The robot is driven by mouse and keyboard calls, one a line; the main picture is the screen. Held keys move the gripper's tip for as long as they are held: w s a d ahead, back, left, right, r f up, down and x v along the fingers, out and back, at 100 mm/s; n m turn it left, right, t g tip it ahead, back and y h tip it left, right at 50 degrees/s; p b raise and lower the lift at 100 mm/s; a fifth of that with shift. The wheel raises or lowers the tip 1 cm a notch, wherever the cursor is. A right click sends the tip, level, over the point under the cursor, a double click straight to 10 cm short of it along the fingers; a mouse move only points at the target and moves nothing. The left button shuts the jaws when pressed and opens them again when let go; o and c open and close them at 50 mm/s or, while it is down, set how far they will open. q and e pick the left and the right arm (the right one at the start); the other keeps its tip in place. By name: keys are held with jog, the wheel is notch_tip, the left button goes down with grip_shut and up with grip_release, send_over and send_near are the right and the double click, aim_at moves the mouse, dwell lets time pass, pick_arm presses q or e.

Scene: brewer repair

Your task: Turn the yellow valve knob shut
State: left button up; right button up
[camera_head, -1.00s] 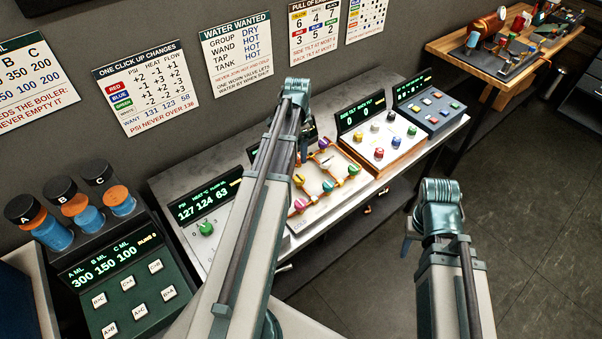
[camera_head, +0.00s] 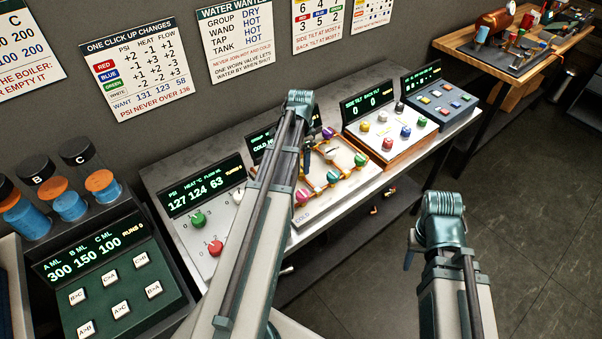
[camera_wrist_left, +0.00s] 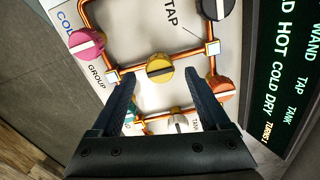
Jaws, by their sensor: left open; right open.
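No clear contact shows, and I cannot tell the gap in depth. In the head view my left arm covers part of the valve panel (camera_head: 309,213), and the left fingers are hard to see. My right gripper (camera_head: 411,250) hangs over the floor, away from the bench, open.
A pink knob (camera_wrist_left: 86,44), an orange knob (camera_wrist_left: 222,89) and a black knob (camera_wrist_left: 216,8) sit near the yellow one. Other control panels stand on both sides, including one with a red knob (camera_head: 215,247). Floor at the right (camera_head: 530,220) is clear.

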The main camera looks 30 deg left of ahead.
aim_at(301, 170)
pick_arm(q)
jog(key=shift+f+b, duration=0.8)
jog(key=shift+f, duration=0.55)
pick_arm(e)
notch_tip(301, 170, down, 3)
jog(key=shift+r, duration=0.15)
pick_arm(q)
grip_shut()
